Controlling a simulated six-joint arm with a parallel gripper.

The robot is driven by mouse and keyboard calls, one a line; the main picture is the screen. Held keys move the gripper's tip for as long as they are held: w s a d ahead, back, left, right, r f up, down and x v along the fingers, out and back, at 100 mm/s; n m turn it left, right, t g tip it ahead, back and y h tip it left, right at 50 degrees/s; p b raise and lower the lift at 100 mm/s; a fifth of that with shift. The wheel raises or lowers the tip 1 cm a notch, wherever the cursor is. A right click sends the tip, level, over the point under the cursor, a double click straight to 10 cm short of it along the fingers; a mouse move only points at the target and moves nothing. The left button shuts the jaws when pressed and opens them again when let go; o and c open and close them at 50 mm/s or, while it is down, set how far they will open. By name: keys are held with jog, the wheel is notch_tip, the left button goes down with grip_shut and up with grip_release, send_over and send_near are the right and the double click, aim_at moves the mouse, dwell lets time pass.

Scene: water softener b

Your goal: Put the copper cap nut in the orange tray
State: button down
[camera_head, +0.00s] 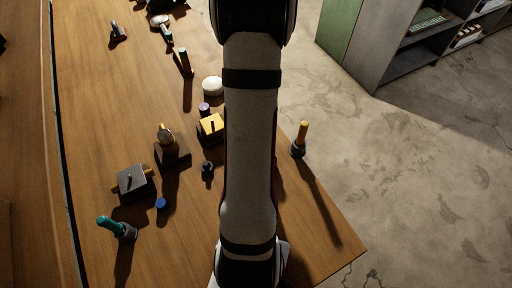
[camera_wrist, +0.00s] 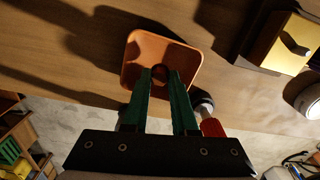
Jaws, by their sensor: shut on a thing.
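In the wrist view the orange tray (camera_wrist: 136,52) lies on the wooden table. My gripper (camera_wrist: 160,74), with green fingers, points down over the tray. A small dark reddish-brown round thing, apparently the copper cap nut (camera_wrist: 160,71), shows between the fingertips, and the jaws are shut on it. It appears over the tray's inside; I cannot tell whether it touches the tray floor. In the head view my arm hides the gripper, nut and tray.
In the wrist view a red-handled thing (camera_wrist: 212,128) is close to my right finger, and a yellow-topped block (camera_wrist: 290,46) stands right of the tray. In the head view a yellow-handled tool (camera_head: 301,138) stands near the table's right edge. Several fittings fill the table's left part.

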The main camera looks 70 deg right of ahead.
jog(key=shift+f, duration=1.1)
jog(key=shift+f, duration=0.1)
jog(key=c, duration=0.7)
grip_release()
notch_tip(320, 180, up, 12)
jog(key=w+a+r+n, duration=0.55)
jog(key=w+a, duration=0.35)
jog(key=a, duration=0.2)
jog(key=s+a+r+n+y, duration=0.1)
jog(key=a+n, duration=0.6)
jog(key=a, duration=0.4)
jog(key=s+a+r+n, duration=0.2)
jog(key=a+n, duration=0.5)
jog(key=a, duration=0.4)
jog(key=shift+s+a+y, duration=0.15)
jog(key=shift+a+y, duration=0.15)
jog(key=shift+y, duration=0.1)
